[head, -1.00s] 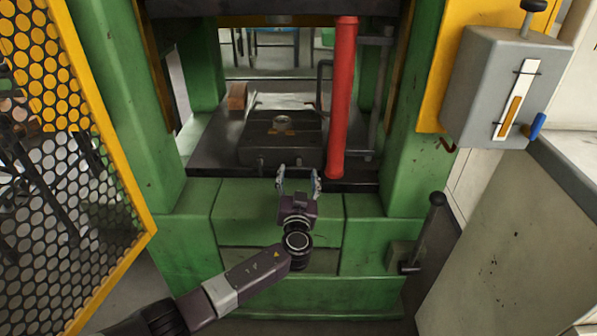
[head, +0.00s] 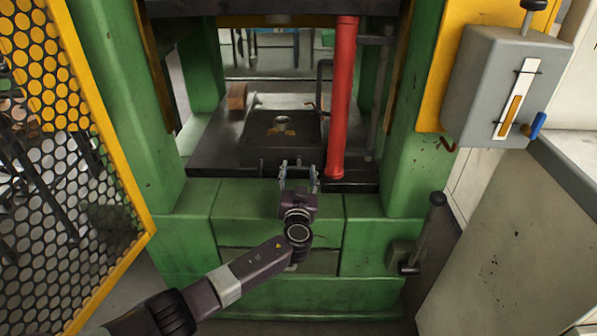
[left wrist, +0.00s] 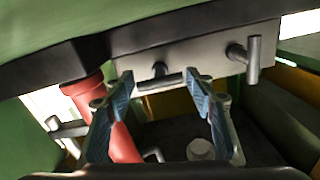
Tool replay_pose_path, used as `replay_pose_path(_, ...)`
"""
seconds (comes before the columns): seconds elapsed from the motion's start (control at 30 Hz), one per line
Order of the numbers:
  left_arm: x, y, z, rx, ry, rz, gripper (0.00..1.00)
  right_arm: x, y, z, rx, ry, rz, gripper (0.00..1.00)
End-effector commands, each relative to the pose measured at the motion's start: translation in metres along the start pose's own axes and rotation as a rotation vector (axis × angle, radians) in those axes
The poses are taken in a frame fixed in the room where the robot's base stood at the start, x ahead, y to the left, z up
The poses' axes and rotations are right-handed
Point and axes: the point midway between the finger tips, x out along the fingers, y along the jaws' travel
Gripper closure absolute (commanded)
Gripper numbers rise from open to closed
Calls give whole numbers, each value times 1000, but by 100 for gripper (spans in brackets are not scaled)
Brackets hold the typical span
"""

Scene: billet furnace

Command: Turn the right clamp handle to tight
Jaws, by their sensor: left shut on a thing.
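The right clamp handle is a small metal T-bar on the front of the press bed (head: 215,160). In the left wrist view, which looks upside down against the head view, its crossbar (left wrist: 160,85) lies level between my fingertips. My left gripper (head: 299,170), also in the left wrist view (left wrist: 160,88), is shut on this bar, with one finger at each side. A second T-handle (left wrist: 245,60) stands to the right there, its bar upright, clear of the fingers; in the head view it is to the left of my gripper. My right gripper is not in view.
A red post (head: 341,100) rises just right of my gripper. Green press columns (head: 120,90) stand on both sides. A yellow mesh guard (head: 70,130) is at the left. A black-knobbed lever (head: 425,230) and a grey control box (head: 500,85) are at the right.

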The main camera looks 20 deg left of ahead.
Motion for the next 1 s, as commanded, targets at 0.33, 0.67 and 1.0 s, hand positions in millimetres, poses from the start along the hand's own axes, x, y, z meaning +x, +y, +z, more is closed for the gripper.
replay_pose_path(0.33, 0, -1, 2, 74, 1, -4, 74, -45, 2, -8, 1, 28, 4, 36)
replay_pose_path(0.67, 1, -2, 2, 233, 1, -6, 74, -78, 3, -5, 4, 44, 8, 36)
replay_pose_path(1.0, 1, -3, -1, 498, 0, -7, 74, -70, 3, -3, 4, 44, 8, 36)
